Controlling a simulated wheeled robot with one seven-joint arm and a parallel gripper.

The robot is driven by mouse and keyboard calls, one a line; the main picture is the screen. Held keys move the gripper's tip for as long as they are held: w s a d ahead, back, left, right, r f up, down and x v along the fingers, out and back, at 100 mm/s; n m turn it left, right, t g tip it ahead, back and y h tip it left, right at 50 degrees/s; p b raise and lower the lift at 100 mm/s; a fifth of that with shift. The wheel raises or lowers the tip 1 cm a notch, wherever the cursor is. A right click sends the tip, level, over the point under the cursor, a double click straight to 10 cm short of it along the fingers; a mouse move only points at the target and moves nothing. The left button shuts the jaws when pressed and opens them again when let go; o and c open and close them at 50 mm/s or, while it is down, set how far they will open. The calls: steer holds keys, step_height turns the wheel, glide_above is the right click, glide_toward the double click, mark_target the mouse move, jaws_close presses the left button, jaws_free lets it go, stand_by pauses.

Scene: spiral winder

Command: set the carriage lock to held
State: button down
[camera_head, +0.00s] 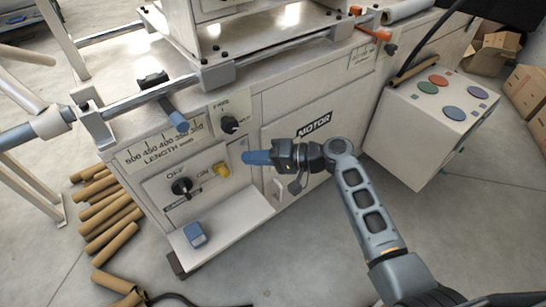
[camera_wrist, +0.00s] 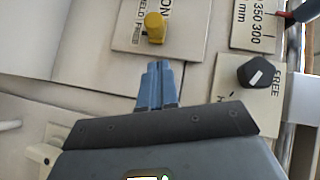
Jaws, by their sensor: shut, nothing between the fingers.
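My gripper (camera_head: 256,157) is shut and empty, its blue fingers pointing left in front of the machine's front panel. In the wrist view its closed fingers (camera_wrist: 159,88) show at the middle. A black knob (camera_head: 229,124) sits on a small plate, above and left of my fingers in the head view. In the wrist view this knob (camera_wrist: 257,73) is right of the fingers, apart from them. It bears a white line; FREE is printed beside it, and another label is partly hidden. A yellow switch (camera_head: 221,170) lies left of my fingers; it also shows in the wrist view (camera_wrist: 155,27).
A black OFF/ON knob (camera_head: 182,186) sits left of the yellow switch. A length scale (camera_head: 160,146) and a blue-ended rod (camera_head: 177,121) are at the upper left. A ledge (camera_head: 225,231) bears a blue block (camera_head: 195,234). A button box (camera_head: 430,115) stands at the right.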

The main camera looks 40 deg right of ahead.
mark_target(222, 171)
steer(key=a, duration=0.1)
steer(key=a+f, duration=0.1)
steer(key=a, duration=0.1)
steer(key=shift+s+a, duration=0.1)
steer(key=shift+a, duration=0.1)
steer(key=shift+a, duration=2.6)
